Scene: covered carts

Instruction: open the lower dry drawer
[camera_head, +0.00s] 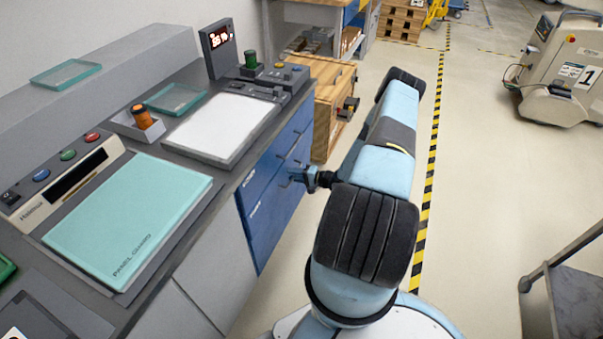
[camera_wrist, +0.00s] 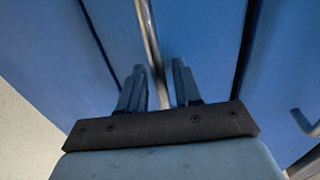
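Blue drawer fronts (camera_head: 264,196) are on the cabinet side under the counter and look shut. My gripper (camera_head: 297,176) is at these fronts, at the end of my arm. In the wrist view, a metal bar handle (camera_wrist: 151,45) on a blue drawer front (camera_wrist: 195,35) runs between the two fingers of my gripper (camera_wrist: 160,75). The fingers stand apart, with a visible gap between the bar and the right finger. Whether the left finger touches the bar is unclear. The drawer labels cannot be read, so which drawer this is cannot be told.
Another handle (camera_wrist: 304,123) shows at the right in the wrist view. The counter carries a teal panel (camera_head: 130,215), a white plate (camera_head: 222,128) and an orange-capped jar (camera_head: 142,117). A wooden cabinet (camera_head: 328,95) stands beyond the drawers. Open floor (camera_head: 480,190) lies to the right.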

